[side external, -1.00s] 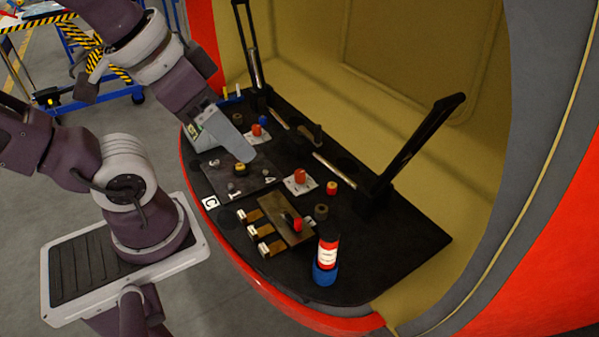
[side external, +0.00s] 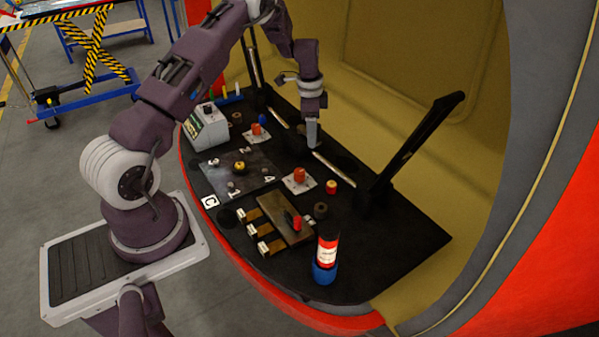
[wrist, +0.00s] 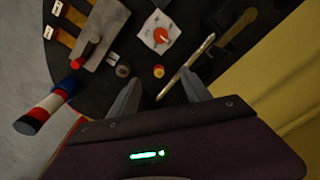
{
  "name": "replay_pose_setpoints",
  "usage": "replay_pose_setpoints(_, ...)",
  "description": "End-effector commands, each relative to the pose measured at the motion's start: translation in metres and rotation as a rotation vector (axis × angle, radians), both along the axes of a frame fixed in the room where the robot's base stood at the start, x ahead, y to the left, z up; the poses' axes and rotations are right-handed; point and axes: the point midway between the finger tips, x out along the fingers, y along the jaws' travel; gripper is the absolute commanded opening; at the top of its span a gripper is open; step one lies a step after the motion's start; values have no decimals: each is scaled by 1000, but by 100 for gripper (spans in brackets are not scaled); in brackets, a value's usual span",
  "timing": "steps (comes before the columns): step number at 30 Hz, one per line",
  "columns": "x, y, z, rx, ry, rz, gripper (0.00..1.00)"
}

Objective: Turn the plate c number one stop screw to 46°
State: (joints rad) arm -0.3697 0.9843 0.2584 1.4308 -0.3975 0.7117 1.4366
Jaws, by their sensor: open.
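The dark square plate (side external: 258,163) beside the white C label (side external: 210,202) carries several number marks and a yellow knob (side external: 240,167) near its middle. A small grey screw (side external: 231,186) sits by the number 1 mark at the plate's front corner; its angle is too small to read. My gripper (side external: 313,145) is right of and behind this plate, over the board near a silver bar. In the wrist view my gripper (wrist: 160,80) is open, with nothing between its fingers. Plate C and its screw are not visible there.
A red knob on a white plate (side external: 299,180), a red-yellow button (side external: 331,187) and a brown plate with a red handle (side external: 285,220) stand in front of my gripper. A red-white cylinder (side external: 327,255) stands at the front. A black upright bar (side external: 420,145) rises at right.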

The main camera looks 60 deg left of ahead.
Motion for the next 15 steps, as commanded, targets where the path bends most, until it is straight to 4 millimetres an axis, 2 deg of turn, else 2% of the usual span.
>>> replay_pose_setpoints(1,-5,15,-38,2,32,-39,56)
replay_pose_setpoints(3,-10,29,-74,7,56,-95,56)
replay_pose_setpoints(4,-13,33,-85,8,64,-113,56)
replay_pose_setpoints(7,-18,40,-107,10,78,-150,56)
replay_pose_setpoints(15,-19,39,-156,9,81,-157,56)
